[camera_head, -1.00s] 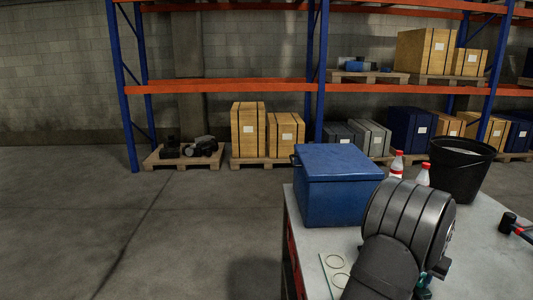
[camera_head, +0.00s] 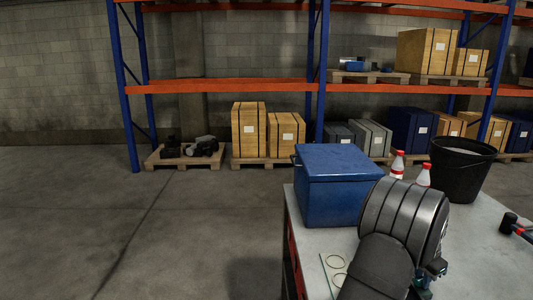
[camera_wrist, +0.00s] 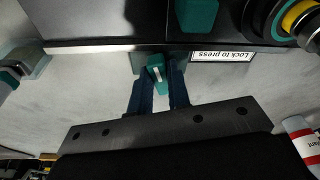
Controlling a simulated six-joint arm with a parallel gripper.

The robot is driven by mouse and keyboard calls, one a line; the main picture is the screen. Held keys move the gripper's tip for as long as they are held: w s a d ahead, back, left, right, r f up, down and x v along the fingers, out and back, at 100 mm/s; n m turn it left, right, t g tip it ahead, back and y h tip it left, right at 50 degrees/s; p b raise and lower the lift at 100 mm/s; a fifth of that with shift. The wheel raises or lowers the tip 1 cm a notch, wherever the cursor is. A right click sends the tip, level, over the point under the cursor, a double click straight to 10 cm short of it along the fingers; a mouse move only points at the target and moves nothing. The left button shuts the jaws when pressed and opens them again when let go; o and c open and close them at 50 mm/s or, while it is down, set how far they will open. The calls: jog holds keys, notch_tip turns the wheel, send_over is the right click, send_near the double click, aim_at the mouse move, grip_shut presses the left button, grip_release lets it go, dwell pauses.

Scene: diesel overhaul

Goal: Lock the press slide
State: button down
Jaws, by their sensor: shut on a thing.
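In the wrist view, my gripper (camera_wrist: 158,84) has its two dark blue fingers on either side of a small teal handle (camera_wrist: 155,66) with a pale mark. The gripper is shut on this handle. A larger teal block (camera_wrist: 196,14) is on the dark body above. In the head view, my arm hides the handle and the fingers.
A blue box (camera_head: 335,190) stands on the grey bench (camera_head: 480,270), with a black bucket (camera_head: 460,170) and red-capped bottles (camera_head: 397,165) behind my arm. A hammer (camera_head: 510,223) lies at the right. A round yellow-centred part (camera_wrist: 298,16) is at the wrist view's upper right.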

jog(key=m, duration=0.2)
jog(key=shift+w+r+m+g, duration=0.1)
jog(key=shift+w+m+g, duration=0.05)
jog(key=shift+m+g, duration=0.2)
jog(key=c, duration=1.4)
grip_release()
jog(key=shift+o, duration=0.2)
jog(key=shift+r, duration=2.7)
jog(key=shift+r, duration=2)
